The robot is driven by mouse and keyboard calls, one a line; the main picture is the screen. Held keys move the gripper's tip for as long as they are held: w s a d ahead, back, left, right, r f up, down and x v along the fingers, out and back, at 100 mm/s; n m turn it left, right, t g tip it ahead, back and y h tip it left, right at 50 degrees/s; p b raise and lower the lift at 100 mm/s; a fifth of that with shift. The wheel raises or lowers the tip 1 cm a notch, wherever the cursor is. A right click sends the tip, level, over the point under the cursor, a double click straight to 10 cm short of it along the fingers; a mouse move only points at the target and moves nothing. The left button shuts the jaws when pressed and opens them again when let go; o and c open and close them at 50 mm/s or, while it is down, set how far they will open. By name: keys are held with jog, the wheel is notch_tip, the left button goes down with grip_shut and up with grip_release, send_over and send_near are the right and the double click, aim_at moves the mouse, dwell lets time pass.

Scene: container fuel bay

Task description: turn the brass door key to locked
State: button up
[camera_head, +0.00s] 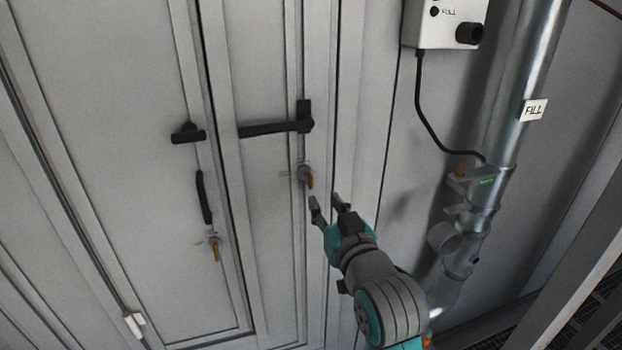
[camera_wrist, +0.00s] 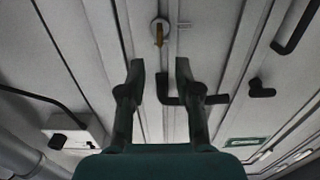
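A brass key (camera_head: 309,181) sits in a round lock on the right door leaf, below a black lever handle (camera_head: 275,128). It also shows in the wrist view (camera_wrist: 159,36), beyond the fingertips and lined up with the gap between them. A second brass key (camera_head: 217,252) sits in a lock on the left leaf, below a black upright handle (camera_head: 203,197). My gripper (camera_head: 325,203) is open and empty, just below and right of the right-hand key, apart from it. In the wrist view, my gripper (camera_wrist: 160,66) has its two fingers spread.
A black lever handle (camera_head: 188,133) sits on the left leaf. To the right are a grey control box (camera_head: 445,22) with a black cable (camera_head: 426,108), and a metal pipe (camera_head: 505,120) with a FILL label (camera_head: 534,110). The space before the right-hand lock looks clear.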

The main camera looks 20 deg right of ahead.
aim_at(312, 183)
jog(key=w, duration=1)
grip_shut()
